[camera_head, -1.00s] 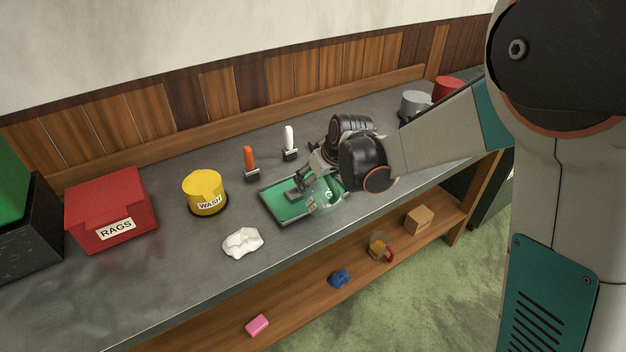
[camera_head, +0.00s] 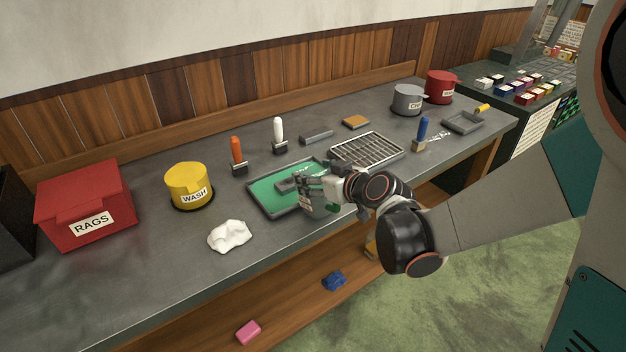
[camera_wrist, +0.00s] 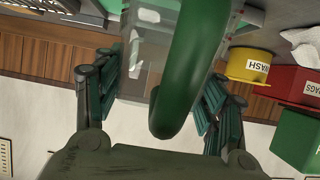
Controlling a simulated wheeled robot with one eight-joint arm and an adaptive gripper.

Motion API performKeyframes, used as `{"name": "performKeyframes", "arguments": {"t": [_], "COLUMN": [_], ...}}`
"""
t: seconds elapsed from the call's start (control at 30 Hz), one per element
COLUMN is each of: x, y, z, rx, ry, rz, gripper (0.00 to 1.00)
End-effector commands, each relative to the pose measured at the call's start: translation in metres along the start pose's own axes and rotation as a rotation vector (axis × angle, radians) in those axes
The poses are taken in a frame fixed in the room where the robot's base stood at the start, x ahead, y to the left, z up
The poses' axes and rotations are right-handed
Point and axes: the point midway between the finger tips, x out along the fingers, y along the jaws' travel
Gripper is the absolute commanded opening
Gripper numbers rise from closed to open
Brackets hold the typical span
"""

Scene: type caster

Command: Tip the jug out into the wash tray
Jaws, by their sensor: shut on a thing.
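The jug (camera_wrist: 152,55) is clear with a thick green handle (camera_wrist: 185,75). My gripper (camera_wrist: 165,85) is shut on it, a finger at each side, in the wrist view. In the head view my gripper (camera_head: 318,190) is over the right part of a dark-rimmed, green-floored tray (camera_head: 262,208), and my wrist hides most of the jug. The wrist view is strongly tilted. White pieces show through or beyond the jug; I cannot tell whether they are inside it. White pieces also show near the tray's far right corner. A yellow pot labelled WASH (camera_head: 188,187) stands left of the tray.
A white crumpled rag (camera_head: 230,236) lies front left of the tray. Orange-handled (camera_head: 237,152) and white-handled (camera_head: 278,132) tools stand behind it. A wire rack (camera_head: 367,150) is to its right. A red RAGS bin (camera_head: 86,205) stands at left. Bench is clear between rag and bin.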

Motion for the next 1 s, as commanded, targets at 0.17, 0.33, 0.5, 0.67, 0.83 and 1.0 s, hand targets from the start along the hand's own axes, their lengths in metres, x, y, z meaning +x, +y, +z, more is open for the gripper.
{"name": "performKeyframes", "arguments": {"t": [0.17, 0.33, 0.5, 0.67, 0.83, 1.0], "x": [-0.004, -0.004, -0.007, -0.018, -0.033, -0.047], "y": [0.000, 0.000, 0.000, 0.000, 0.000, 0.000], "z": [0.002, 0.001, 0.000, -0.006, -0.011, -0.017], "rx": [0.000, -0.001, -0.001, 0.000, 0.000, 0.000], "ry": [0.045, 0.045, 0.044, 0.044, 0.043, 0.044], "rz": [0.001, 0.000, 0.000, 0.001, 0.000, 0.001], "gripper": [0.28, 0.28, 0.28, 0.28, 0.28, 0.28]}}
